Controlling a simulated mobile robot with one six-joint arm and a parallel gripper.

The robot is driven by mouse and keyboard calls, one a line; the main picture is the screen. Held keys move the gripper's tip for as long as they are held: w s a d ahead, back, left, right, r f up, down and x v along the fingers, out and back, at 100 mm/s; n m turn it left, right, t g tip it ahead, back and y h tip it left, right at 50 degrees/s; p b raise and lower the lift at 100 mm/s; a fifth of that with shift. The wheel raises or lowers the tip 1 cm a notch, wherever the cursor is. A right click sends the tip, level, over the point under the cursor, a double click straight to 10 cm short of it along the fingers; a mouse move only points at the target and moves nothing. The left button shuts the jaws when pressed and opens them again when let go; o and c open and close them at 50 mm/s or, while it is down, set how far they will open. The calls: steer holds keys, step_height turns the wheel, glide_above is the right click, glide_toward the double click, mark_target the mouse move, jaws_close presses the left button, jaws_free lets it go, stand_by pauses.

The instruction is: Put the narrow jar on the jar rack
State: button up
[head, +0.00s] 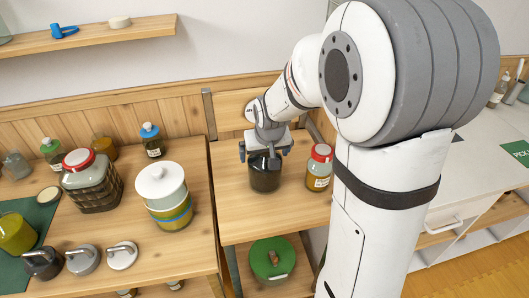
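My gripper (265,151) is over a dark jar (265,177) at the middle of the view, with one finger on each side of the jar's top. I cannot tell whether the fingers touch the jar, or whether it rests on the wood below. The jar's top is partly hidden by my gripper. A red-lidded jar (319,169) with amber contents and a pale label stands just to its right. Which one is the narrow jar is not clear. The wooden stand (240,218) below them has a lower shelf; I cannot tell whether it is the jar rack.
A wall shelf (90,35) is at upper left. A pale counter (480,170) is at right.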

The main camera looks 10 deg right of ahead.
steer(key=v, duration=1.1)
steer(key=s+d+f, duration=0.1)
steer(key=s, duration=0.8)
steer(key=s+f+g, duration=0.1)
steer(key=s, duration=0.8)
steer(key=shift+d+f, duration=0.35)
steer(key=shift+f, duration=0.05)
